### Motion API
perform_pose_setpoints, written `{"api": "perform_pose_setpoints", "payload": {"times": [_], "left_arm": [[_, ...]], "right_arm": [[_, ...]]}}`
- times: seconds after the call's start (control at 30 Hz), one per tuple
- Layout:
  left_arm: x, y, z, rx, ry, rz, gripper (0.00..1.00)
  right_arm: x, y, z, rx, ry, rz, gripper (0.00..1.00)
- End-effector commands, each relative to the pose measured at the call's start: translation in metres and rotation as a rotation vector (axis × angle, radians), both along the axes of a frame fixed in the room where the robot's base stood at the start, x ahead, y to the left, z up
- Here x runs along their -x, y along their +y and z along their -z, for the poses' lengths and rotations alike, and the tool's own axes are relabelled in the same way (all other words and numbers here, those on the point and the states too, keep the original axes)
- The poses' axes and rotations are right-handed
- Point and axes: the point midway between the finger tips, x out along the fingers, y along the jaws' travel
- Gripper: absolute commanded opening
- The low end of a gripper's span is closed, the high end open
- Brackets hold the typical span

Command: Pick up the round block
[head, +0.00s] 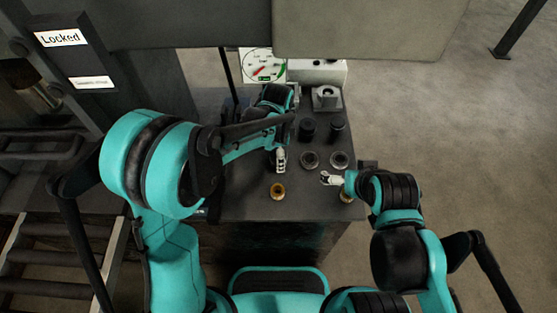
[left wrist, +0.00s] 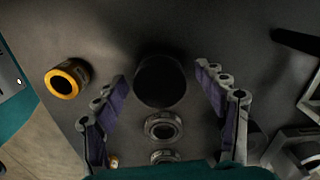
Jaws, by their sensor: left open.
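A dark round block (left wrist: 160,80) stands on the dark bench between the two fingers of my left gripper (left wrist: 165,92) in the left wrist view. The fingers are open, one on each side, with gaps between them and the block. In the head view my left gripper (head: 280,161) points down over the bench, and the arm and gripper mostly hide the spot below. My right gripper (head: 328,179) is low over the bench's right side, near a brass ring (head: 346,195); whether its fingers are apart is too small to tell.
Two grey rings (head: 310,159) (head: 339,159) and two black cylinders (head: 307,129) (head: 337,128) stand close to the right. Another brass ring (head: 278,191) is nearer the front. A grey block (head: 326,97) and a gauge (head: 263,67) are at the back.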

Motion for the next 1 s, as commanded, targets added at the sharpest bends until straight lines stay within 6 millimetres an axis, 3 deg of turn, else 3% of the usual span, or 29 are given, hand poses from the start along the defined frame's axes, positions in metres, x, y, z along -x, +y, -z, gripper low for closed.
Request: {"api": "perform_pose_setpoints", "payload": {"times": [0.23,0.43,0.77,1.0], "left_arm": [[0.000,0.000,0.003,0.000,0.000,0.000,0.72],[0.000,0.000,0.003,0.000,0.000,0.000,0.19],[0.000,0.000,0.001,0.000,0.000,0.000,0.18],[0.000,0.000,-0.033,0.000,0.000,0.000,0.18]], "right_arm": [[0.000,0.000,0.001,0.000,0.000,0.000,1.00],[0.000,0.000,0.001,0.000,0.000,0.000,1.00],[0.000,0.000,0.000,0.000,0.000,0.000,1.00],[0.000,0.000,-0.016,0.000,0.000,0.000,1.00]]}}
